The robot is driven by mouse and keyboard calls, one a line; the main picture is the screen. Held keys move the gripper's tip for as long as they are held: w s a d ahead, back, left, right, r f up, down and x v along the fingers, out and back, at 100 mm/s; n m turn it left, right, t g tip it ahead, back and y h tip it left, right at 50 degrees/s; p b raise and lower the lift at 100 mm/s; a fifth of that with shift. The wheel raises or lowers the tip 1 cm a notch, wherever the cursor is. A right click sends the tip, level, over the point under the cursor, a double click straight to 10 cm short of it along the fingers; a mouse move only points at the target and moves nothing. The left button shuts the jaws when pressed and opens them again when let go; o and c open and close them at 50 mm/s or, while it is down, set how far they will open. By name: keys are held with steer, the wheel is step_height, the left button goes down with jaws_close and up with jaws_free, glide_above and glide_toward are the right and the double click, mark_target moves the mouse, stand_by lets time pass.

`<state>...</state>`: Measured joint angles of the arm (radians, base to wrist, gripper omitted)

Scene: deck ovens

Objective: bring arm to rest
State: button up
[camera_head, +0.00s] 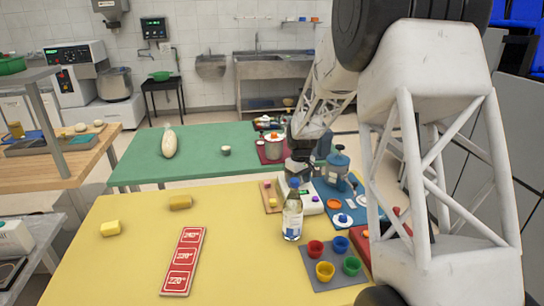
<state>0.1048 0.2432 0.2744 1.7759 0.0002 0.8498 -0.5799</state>
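My arm fills the right side of the head view, its white lattice links reaching up and over. The far end of my arm comes down near the adjoining edges of the green and yellow tables. My gripper (301,166) is a small dark shape there, above the items around the white scale. Its fingers blend with the dark objects behind, so I cannot tell whether it is open or shut or holds anything.
Yellow's left half is mostly clear.

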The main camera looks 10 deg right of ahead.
steer(key=s+d+r+m, duration=0.1)
steer(key=s+r, duration=0.3)
steer(key=s, duration=0.3)
steer(key=s+d+r+m, duration=0.1)
steer(key=s+r+m, duration=0.15)
steer(key=s, duration=0.55)
steer(key=s+a+r+t, duration=0.1)
steer(key=s+a+r, duration=0.2)
steer(key=s, duration=0.8)
steer(key=s+a+r+m, duration=0.1)
steer(key=s+a+r, duration=0.2)
steer(key=s, duration=0.8)
steer(key=s+a+r+m+t, duration=0.1)
steer(key=s+a+r, duration=0.3)
steer(key=s, duration=0.8)
steer(key=shift+r+t, duration=0.3)
